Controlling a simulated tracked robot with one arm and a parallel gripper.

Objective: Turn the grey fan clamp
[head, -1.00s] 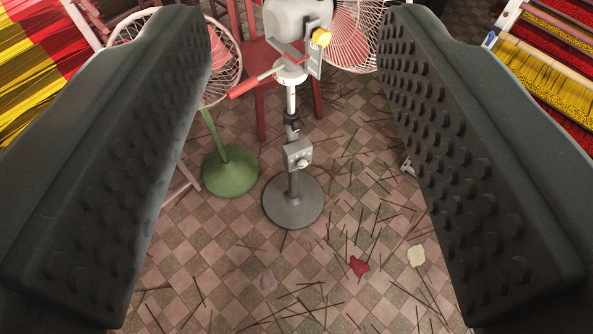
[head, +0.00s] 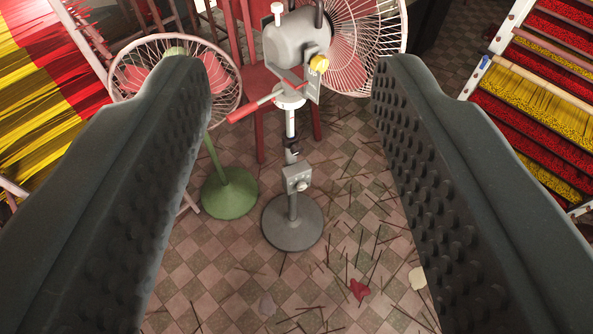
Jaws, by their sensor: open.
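The grey pedestal fan (head: 297,38) stands upright in the middle of the head view, on a round grey base (head: 293,222). Below its motor is a pale clamp (head: 290,98) with a red-handled lever (head: 255,107) pointing left and slightly down. The fingers look apart from the fan; the exact distance is unclear.
A green-based fan (head: 230,193) stands close on the left, its cage partly behind my left finger. A red chair (head: 262,90) stands behind the grey fan. Racks of red and yellow sticks are at left (head: 45,70) and right (head: 535,90). Loose sticks litter the tiled floor.

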